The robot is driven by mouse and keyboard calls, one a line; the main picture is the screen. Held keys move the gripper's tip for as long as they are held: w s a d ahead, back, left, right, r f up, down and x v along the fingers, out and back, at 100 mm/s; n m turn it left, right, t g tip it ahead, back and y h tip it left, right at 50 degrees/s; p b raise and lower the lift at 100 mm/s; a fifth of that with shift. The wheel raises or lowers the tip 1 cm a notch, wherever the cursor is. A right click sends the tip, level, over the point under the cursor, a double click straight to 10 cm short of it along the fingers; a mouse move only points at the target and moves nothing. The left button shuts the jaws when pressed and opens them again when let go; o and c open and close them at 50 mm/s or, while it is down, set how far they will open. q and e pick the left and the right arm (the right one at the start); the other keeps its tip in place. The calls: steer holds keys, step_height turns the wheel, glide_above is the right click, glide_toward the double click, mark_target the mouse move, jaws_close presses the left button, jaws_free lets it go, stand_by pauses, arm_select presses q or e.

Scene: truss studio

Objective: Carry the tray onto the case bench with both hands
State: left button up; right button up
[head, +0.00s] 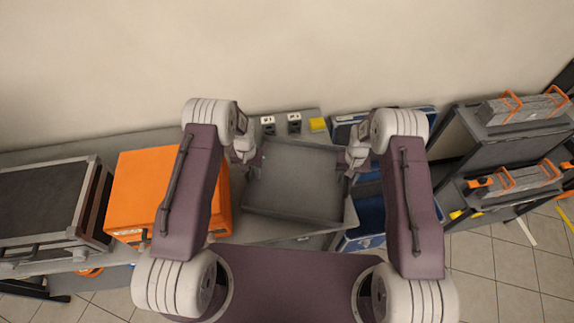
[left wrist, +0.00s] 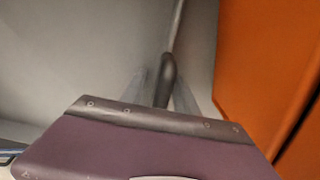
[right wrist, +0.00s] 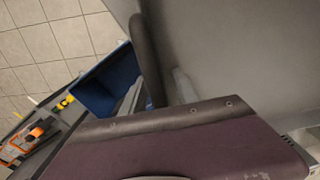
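The grey tray (head: 295,180) is a shallow open box, empty, slightly turned, over the right end of a long grey bench (head: 262,232). My left gripper (head: 250,163) is at its left side; in the left wrist view a dark tray handle (left wrist: 167,80) lies between its fingers, which stand apart. My right gripper (head: 350,168) is at its right side; in the right wrist view another dark handle (right wrist: 147,60) lies between its spread fingers, with a gap beside it. Whether the tray touches the bench is unclear. I cannot tell which surface is the case bench.
An orange case (head: 135,190) stands close left of the tray, and a black metal-edged case (head: 45,200) further left. Blue bins (head: 368,215) are right of the tray. A dark rack (head: 510,150) with orange-handled grey blocks stands at the right. Sockets and a yellow item (head: 317,124) lie behind.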

arm_select(q)
step_height(320, 180, up, 12)
arm_select(e)
step_height(320, 180, up, 12)
stand_by(0.6)
stand_by(0.3)
